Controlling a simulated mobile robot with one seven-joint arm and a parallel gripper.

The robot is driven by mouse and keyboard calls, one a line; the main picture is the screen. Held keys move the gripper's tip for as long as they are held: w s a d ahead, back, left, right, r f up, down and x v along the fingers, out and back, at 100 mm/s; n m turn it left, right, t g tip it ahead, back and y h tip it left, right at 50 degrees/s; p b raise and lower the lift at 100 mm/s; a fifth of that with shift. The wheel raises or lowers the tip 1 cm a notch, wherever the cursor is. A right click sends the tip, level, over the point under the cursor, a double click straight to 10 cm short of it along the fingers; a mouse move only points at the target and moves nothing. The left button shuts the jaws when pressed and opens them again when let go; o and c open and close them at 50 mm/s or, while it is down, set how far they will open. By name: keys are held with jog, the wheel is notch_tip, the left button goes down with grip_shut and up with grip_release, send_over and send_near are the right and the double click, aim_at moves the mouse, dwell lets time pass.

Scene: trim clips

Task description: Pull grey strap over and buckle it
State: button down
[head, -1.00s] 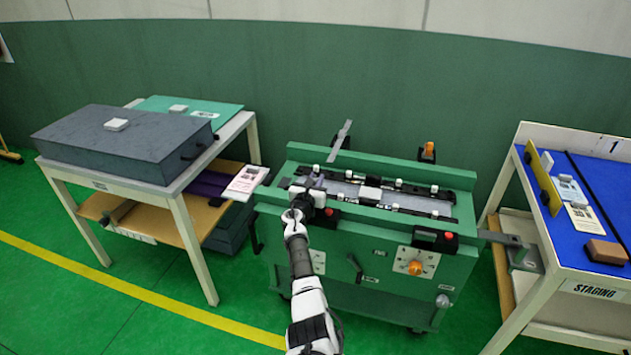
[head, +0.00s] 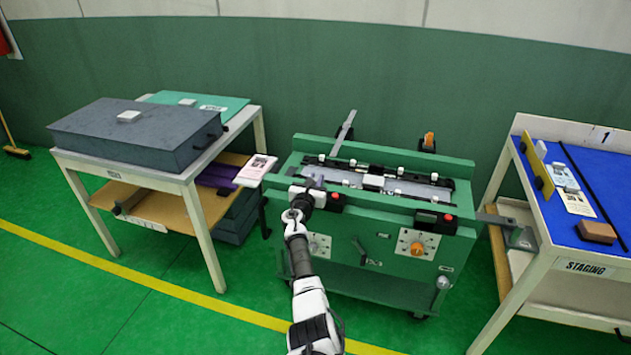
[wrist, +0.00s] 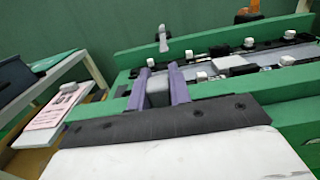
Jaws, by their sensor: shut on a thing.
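My gripper (head: 315,182) is over the front left of the green bench (head: 300,232), beside its front rail. In the wrist view, its two purple fingers (wrist: 161,85) are shut on a grey piece (wrist: 157,94) between them. A long light grey strip (head: 408,187) lies along the bench's top channel, with small white-topped clips beside it and a white block (head: 373,181) on it. A grey strap-like bar (head: 346,128) slants up from the back rail. I cannot tell whether the held piece belongs to a strap, and no buckle is clear.
A white table (head: 190,185) with a grey case (head: 140,135) stands at the left. A blue-topped staging table (head: 585,232) is close at the right. The green floor in front is clear.

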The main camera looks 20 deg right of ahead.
jog(key=shift+f, duration=0.25)
jog(key=c, duration=1.6)
grip_release()
jog(key=shift+s+a, duration=0.1)
jog(key=o, duration=0.3)
jog(key=shift+r, duration=0.2)
jog(key=shift+s+a+p, duration=0.3)
jog(key=shift+s+p, duration=0.1)
jog(key=shift+s, duration=0.05)
jog(key=p+v, duration=0.1)
jog(key=v, duration=1.1)
jog(key=shift+s+a+p, duration=0.2)
jog(key=shift+s+p, duration=0.1)
jog(key=shift+p, duration=0.1)
